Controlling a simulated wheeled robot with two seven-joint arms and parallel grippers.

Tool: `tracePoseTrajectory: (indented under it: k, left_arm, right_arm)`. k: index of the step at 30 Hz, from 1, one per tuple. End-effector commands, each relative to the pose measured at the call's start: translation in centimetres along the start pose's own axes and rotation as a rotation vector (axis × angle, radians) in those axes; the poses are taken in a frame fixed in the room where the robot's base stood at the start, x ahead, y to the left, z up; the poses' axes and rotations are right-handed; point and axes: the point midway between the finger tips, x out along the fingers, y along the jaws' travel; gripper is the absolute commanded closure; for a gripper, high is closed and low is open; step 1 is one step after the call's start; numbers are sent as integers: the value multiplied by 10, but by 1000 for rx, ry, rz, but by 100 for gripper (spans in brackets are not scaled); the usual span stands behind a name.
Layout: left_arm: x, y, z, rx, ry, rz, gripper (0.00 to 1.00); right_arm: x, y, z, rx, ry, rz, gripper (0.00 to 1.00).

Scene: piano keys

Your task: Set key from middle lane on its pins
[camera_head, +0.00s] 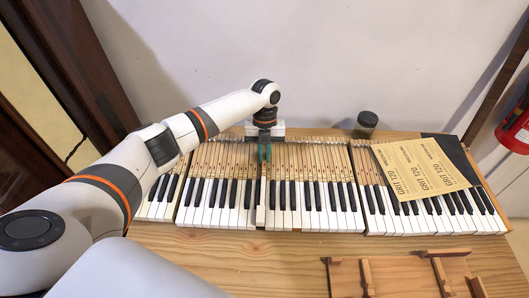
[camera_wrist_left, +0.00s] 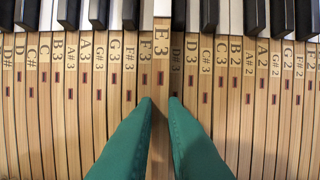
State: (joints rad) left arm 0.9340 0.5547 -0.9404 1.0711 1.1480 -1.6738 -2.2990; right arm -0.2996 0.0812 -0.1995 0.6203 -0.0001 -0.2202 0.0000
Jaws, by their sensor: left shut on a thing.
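My left gripper (camera_head: 264,155) reaches over the back wooden part of the keyboard (camera_head: 230,160). In the left wrist view its green fingers (camera_wrist_left: 160,102) are shut on the wooden shank of the key marked E 3 (camera_wrist_left: 161,52). In the head view this key's white front (camera_head: 260,215) lies in the row among the other white keys, with a dark gap by its front end. Its neighbours marked F 3 (camera_wrist_left: 145,50) and D# 3 (camera_wrist_left: 177,55) lie on either side. The pins under the key are hidden. My right gripper is out of view.
A wooden rack with crossbars (camera_head: 367,278) lies on the table at the front right; no key shows in its visible lanes. A dark jar (camera_head: 367,120) stands behind.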

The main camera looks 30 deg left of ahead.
Motion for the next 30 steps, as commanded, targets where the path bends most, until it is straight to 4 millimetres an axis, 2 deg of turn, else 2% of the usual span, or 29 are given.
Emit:
tracePoseTrajectory:
  k: [16, 17, 18, 30]
  left_arm:
    - [9, 0, -2, 0, 0, 0, 100]
    - [8, 0, -2, 0, 0, 0, 88]
    - [8, 0, -2, 0, 1, 0, 83]
    - [8, 0, -2, 0, 0, 0, 83]
  right_arm:
    - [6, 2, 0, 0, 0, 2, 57]
    - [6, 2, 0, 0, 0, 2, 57]
    - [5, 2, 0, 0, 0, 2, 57]
    - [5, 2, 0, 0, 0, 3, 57]
